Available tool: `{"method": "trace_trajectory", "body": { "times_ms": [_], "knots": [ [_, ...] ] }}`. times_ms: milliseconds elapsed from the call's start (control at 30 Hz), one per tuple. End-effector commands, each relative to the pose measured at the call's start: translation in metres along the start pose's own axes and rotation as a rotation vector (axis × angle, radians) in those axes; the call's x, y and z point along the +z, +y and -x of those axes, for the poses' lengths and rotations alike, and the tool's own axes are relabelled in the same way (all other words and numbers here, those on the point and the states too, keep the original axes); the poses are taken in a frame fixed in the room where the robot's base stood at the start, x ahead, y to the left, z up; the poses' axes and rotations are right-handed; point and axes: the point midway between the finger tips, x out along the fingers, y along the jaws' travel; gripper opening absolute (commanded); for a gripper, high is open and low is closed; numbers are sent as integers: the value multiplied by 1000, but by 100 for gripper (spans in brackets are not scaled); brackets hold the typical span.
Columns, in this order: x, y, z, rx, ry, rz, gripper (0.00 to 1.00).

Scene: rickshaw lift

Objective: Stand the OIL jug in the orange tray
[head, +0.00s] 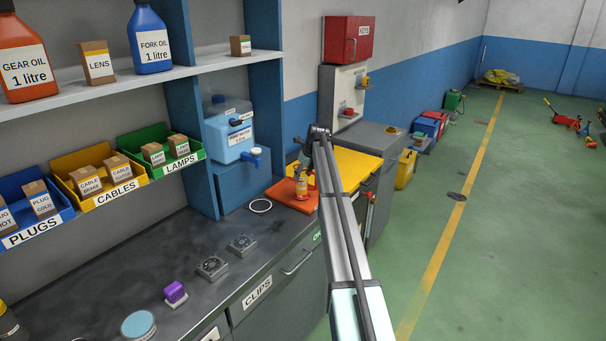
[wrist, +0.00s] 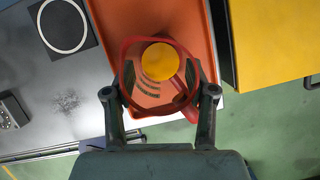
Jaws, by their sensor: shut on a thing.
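The OIL jug (head: 301,187) is small and orange-red with a pale label band in the head view. In the wrist view the jug (wrist: 159,62) shows from above, with a round yellow top inside a red outline. My gripper (wrist: 160,92) is shut on it, one finger on each side. The jug is upright over the orange tray (head: 281,191), within its outline; the tray also shows in the wrist view (wrist: 108,28). I cannot tell whether the jug's base touches the tray floor. My arm partly hides the tray's right side.
A yellow panel (head: 357,163) lies right of the tray. A white ring (head: 260,205) lies to its left on the dark counter (head: 130,262). A blue water container (head: 229,130) with a tap stands behind. Two square fans (head: 212,267) and a purple-topped block (head: 175,292) lie nearer.

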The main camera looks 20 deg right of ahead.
Motion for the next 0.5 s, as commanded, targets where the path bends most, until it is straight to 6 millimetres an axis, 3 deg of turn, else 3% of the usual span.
{"method": "trace_trajectory", "body": {
  "times_ms": [400,433,500],
  "knots": [
    [-2,0,-6,-1,-2,0,0],
    [-2,0,-6,-1,-1,0,63],
    [-2,0,-6,-1,-1,0,81]
  ]
}}
